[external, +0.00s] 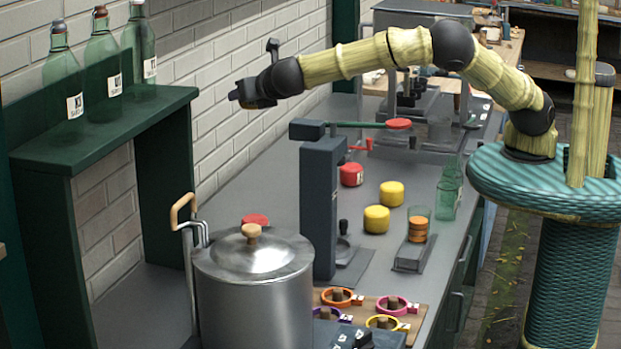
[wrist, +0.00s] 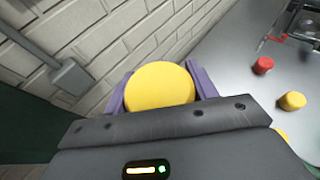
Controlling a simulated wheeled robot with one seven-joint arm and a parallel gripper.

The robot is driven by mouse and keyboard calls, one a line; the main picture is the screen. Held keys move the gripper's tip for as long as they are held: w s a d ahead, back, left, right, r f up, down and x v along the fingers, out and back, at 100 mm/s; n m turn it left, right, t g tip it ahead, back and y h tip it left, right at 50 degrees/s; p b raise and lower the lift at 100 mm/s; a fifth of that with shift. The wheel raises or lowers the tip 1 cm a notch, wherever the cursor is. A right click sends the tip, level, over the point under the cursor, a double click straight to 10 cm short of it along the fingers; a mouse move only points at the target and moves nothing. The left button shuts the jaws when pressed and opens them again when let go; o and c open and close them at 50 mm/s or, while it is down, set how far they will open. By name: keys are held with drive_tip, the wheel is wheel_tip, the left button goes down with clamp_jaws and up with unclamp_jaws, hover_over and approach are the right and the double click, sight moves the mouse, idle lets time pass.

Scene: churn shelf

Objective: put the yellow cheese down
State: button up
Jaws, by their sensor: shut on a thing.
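My gripper (external: 236,96) is raised above the counter, to the right of the green shelf (external: 110,127) and close to the brick wall. In the wrist view its purple fingers (wrist: 159,90) are shut on a round yellow cheese (wrist: 160,84), one finger on each side. The held cheese cannot be made out in the external view. Two other yellow cheeses stand on the counter, one further back (external: 391,194) and one nearer (external: 376,220). What lies directly under the held cheese is hidden in the wrist view.
Several green bottles (external: 104,65) stand on the shelf's top. A steel pot (external: 253,290) stands below at the front. A dark press column (external: 320,210), a red cheese (external: 351,175) and a glass with orange pieces (external: 418,230) occupy the counter. Bare grey counter (external: 275,185) lies along the wall.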

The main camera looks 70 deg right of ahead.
drive_tip(key=s+d+f+n+t+y+p, duration=0.25)
drive_tip(key=s+d+f+n+y, duration=0.2)
drive_tip(key=d, duration=0.65)
drive_tip(key=s+d+f+n+t+y+p, duration=0.1)
drive_tip(key=s+d+f+n+y+p, duration=0.4)
drive_tip(key=d, duration=0.6)
drive_tip(key=d+f+m+h+b, duration=0.1)
drive_tip(key=d+f+m+b, duration=0.1)
drive_tip(key=d+f+b, duration=1.25)
drive_tip(key=s+d+n+y+b, duration=0.2)
drive_tip(key=s+d+b, duration=0.9)
drive_tip(key=b, duration=1.4)
drive_tip(key=shift+s+n+y+b, duration=0.35)
drive_tip(key=shift+s+b, duration=0.05)
drive_tip(key=shift+s, duration=0.8)
drive_tip(key=shift+g, duration=0.25)
